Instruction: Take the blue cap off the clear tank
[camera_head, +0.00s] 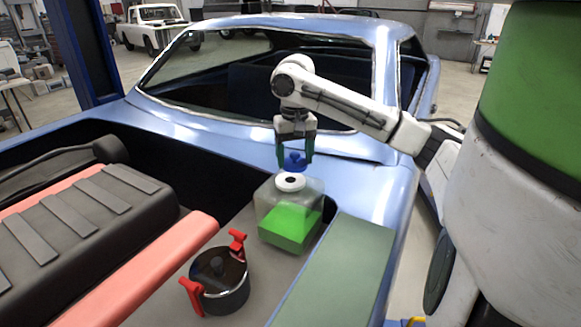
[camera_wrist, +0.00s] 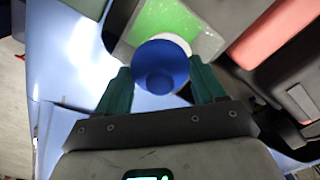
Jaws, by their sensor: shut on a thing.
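The clear tank (camera_head: 303,192) stands on the grey surface inside the blue car body, with green liquid in its lower part. Its white neck (camera_head: 289,182) has a dark open hole on top. The blue cap (camera_head: 294,162) is above the neck, apart from it. My gripper (camera_head: 295,158) points down and is shut on the cap, with a green finger on each side. In the wrist view the blue cap (camera_wrist: 160,68) sits between my fingertips (camera_wrist: 161,84) and covers most of the white neck; the green liquid (camera_wrist: 163,22) shows behind it.
A dark round pot (camera_head: 222,290) with red handles stands in front of the tank to the left. A grey-green panel (camera_head: 340,265) lies to the right. A black ribbed cover (camera_head: 85,220) and salmon bars (camera_head: 150,275) are at left. The car's windshield frame (camera_head: 250,118) is behind.

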